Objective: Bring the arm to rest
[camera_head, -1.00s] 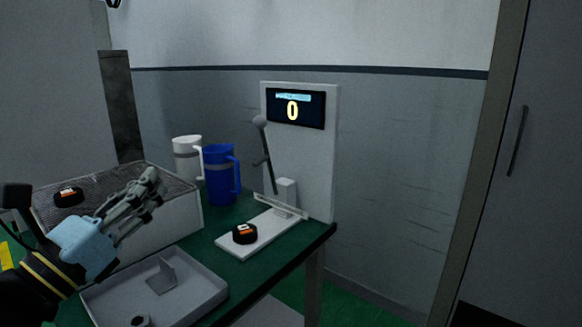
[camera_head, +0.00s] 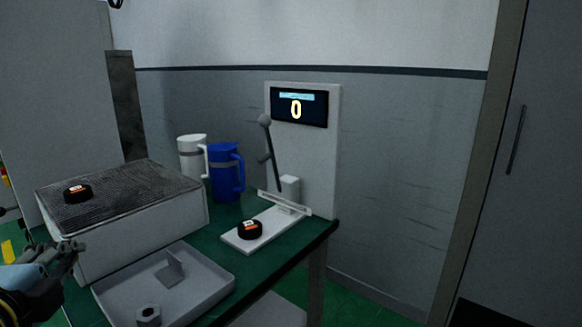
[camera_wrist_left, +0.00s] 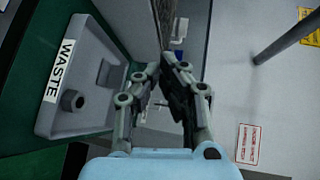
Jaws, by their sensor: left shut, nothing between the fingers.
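My left gripper (camera_head: 72,254) is at the left edge of the head view, in front of the grey box's near left side. It is shut and empty. In the left wrist view its fingers (camera_wrist_left: 168,68) come together over the floor beside the table edge, to the right of a grey tray marked WASTE. My right gripper is not in view.
The grey mesh-topped box (camera_head: 150,225) bears a black-orange puck (camera_head: 77,193). The waste tray (camera_head: 215,282) holds a nut-like part (camera_head: 148,315). A second puck (camera_head: 249,230) sits on the white plate before the display panel (camera_head: 299,106). White (camera_head: 191,157) and blue (camera_head: 224,180) jugs stand behind.

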